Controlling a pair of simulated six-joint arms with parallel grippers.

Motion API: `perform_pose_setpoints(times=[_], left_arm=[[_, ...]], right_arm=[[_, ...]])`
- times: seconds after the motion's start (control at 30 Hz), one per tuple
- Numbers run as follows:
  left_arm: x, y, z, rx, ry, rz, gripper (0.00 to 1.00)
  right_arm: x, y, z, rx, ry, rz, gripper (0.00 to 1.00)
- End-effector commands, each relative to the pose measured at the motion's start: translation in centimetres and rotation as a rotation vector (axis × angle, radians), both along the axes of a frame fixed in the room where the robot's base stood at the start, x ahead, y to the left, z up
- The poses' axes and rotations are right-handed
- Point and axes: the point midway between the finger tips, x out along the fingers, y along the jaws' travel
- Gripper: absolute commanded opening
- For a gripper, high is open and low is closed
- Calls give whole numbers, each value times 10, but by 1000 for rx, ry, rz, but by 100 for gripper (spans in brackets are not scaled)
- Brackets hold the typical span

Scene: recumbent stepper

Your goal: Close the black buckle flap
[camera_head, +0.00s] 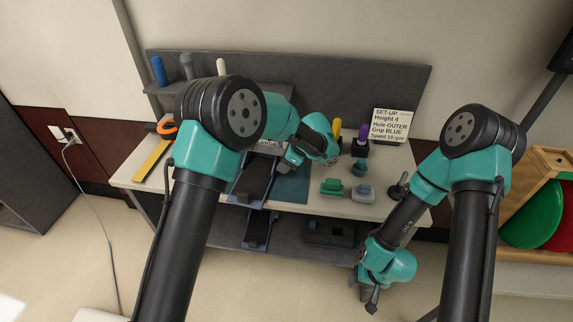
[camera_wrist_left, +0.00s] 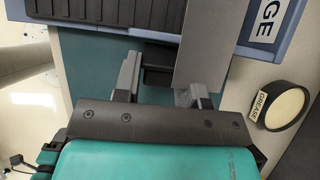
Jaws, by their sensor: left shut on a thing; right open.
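In the left wrist view, a black piece (camera_wrist_left: 157,62), which looks like the buckle flap, sits between the fingers of my left gripper (camera_wrist_left: 163,88), beside the black ridged pedal (camera_wrist_left: 100,10) with its blue frame. A dark grey plate (camera_wrist_left: 208,45) covers part of it and of the right finger. In the head view, my left gripper (camera_head: 292,160) is at the right side of the pedal (camera_head: 255,178); the flap is too small to make out there. My right gripper (camera_head: 371,297) hangs low in front of the table, away from the pedal, open and empty.
A grease tin (camera_wrist_left: 283,105) is right of my left gripper. On the table (camera_head: 330,208) are green and grey blocks (camera_head: 332,187), a set-up card (camera_head: 391,125), and an orange-handled tool (camera_head: 165,128) at left. A wooden rack (camera_head: 535,190) stands far right.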

Motion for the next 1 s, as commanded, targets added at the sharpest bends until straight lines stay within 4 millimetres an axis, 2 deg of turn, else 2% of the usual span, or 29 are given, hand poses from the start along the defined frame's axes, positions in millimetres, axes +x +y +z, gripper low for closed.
perform_pose_setpoints(times=[0.27, 0.3, 0.47, 0.77, 1.0], left_arm=[[0, 0, 0, -5, 0, -1, 14], [0, -1, 0, -5, 0, -1, 42], [0, 0, 0, -5, 0, -1, 57], [0, -1, 2, -4, 0, -1, 57], [-2, -13, 20, -5, -2, -3, 57]], right_arm=[[0, 0, 0, 0, 0, 0, 43], [0, 0, 0, 0, 0, 0, 43], [0, 0, 0, 0, 0, 0, 43], [0, 0, 0, 0, 0, 0, 43], [0, 0, 0, 0, 0, 0, 43]])
